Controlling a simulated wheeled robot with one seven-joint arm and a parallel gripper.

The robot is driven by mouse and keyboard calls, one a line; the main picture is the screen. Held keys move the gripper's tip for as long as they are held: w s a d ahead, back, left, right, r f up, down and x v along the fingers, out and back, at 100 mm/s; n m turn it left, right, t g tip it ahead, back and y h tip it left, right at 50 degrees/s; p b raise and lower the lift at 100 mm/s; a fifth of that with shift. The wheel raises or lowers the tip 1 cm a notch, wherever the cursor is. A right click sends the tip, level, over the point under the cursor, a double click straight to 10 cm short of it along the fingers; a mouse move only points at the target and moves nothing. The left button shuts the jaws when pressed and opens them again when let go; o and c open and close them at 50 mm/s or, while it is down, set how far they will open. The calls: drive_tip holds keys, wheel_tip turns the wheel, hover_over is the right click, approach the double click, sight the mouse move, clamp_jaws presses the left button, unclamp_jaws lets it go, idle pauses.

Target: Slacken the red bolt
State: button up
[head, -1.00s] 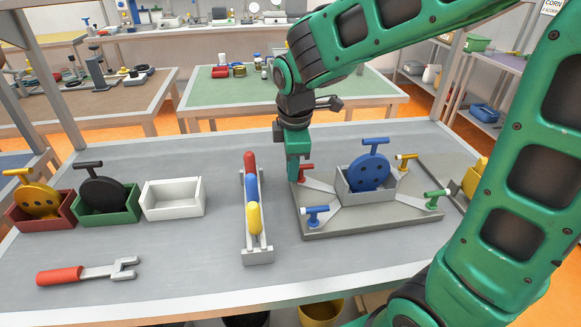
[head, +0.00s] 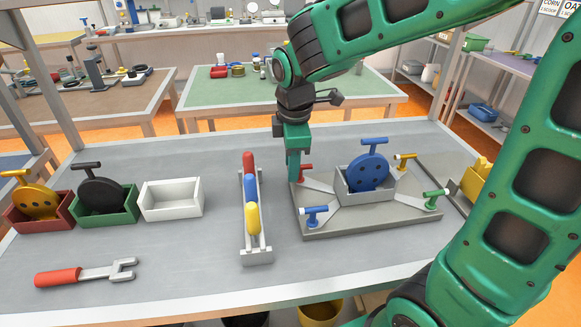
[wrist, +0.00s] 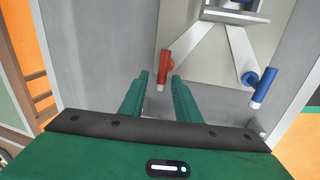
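The red bolt (head: 306,168) sits at the back left corner of the grey fixture plate (head: 372,226), at the end of a pale arm. In the head view my gripper (head: 292,176) points down at it and hides part of it. In the wrist view my gripper (wrist: 160,77) is open, with a clear gap between its two green fingers. The red bolt (wrist: 165,64) shows there between and just beyond the fingertips. I cannot tell whether a finger touches it.
A blue disc with a handle (head: 368,172) stands in the fixture's centre box. Blue (head: 315,214), yellow (head: 404,159) and green (head: 436,198) bolts mark its other corners. A rack of coloured handles (head: 251,190) stands left. A red-handled wrench (head: 85,273) lies at the front left.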

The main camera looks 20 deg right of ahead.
wheel_tip(320, 180, up, 9)
drive_tip(key=s, duration=0.1)
drive_tip(key=shift+s+a, duration=0.2)
drive_tip(key=shift+s, duration=0.15)
idle(0.3)
